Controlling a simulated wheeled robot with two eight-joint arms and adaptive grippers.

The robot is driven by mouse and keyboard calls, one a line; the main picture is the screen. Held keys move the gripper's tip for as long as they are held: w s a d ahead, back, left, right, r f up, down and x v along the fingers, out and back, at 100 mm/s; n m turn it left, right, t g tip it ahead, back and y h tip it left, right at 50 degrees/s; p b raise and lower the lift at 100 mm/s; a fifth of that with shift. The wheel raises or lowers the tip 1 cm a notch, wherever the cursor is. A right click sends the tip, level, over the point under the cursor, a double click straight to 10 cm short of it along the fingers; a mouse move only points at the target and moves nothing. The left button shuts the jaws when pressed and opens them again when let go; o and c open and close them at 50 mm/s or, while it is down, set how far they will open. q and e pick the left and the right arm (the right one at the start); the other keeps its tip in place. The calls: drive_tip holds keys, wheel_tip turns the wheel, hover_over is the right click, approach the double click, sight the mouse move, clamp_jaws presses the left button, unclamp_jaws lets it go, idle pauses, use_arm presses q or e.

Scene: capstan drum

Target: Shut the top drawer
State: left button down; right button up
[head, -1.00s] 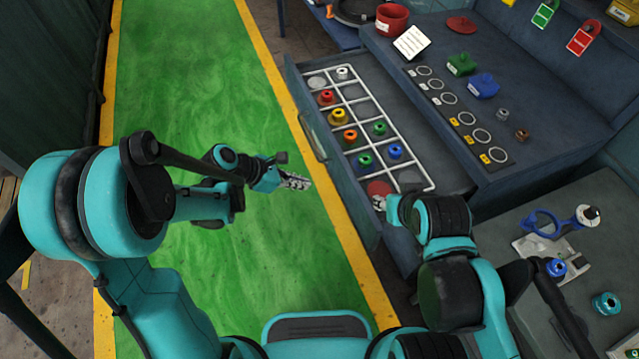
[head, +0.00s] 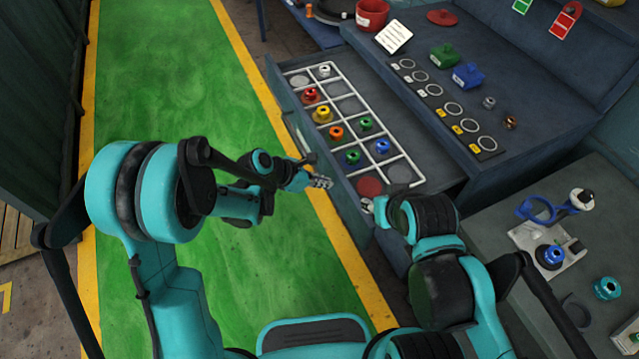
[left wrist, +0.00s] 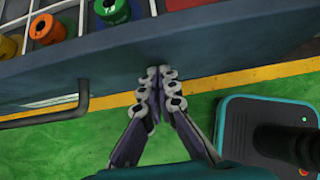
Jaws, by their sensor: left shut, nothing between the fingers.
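The top drawer (head: 346,203) stands open, pulled out from the dark blue bench towards the green floor lane. Its white grid holds several coloured knobs. My left gripper (head: 322,182) is shut and empty, just outside the drawer front. In the left wrist view the shut fingertips (left wrist: 162,76) point at the plain drawer front (left wrist: 200,56), touching or nearly touching it; I cannot tell which. The bar handle (left wrist: 66,112) is left of them. My right arm reaches over the near end of the drawer; its fingers are mostly hidden.
A red pot (head: 372,14), a white card (head: 394,37), green and blue blocks and a ring strip (head: 448,108) lie on the bench top.

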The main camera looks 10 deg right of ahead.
sight(424, 147)
use_arm(q)
drive_tip(key=w+d, duration=0.3)
drive_tip(key=d, duration=0.7)
drive_tip(key=w+d, duration=0.3)
drive_tip(key=d, duration=0.7)
drive_tip(key=w+d+b, duration=0.1)
drive_tip(key=w+d, duration=0.3)
drive_tip(key=d, duration=0.7)
use_arm(e)
drive_tip(key=shift+f, duration=0.5)
use_arm(q)
drive_tip(key=shift+w+d, duration=0.1)
drive_tip(key=shift+d, duration=0.2)
drive_tip(key=shift+r, duration=0.1)
use_arm(e)
drive_tip(key=shift+a, duration=0.1)
use_arm(q)
drive_tip(key=shift+d, duration=0.1)
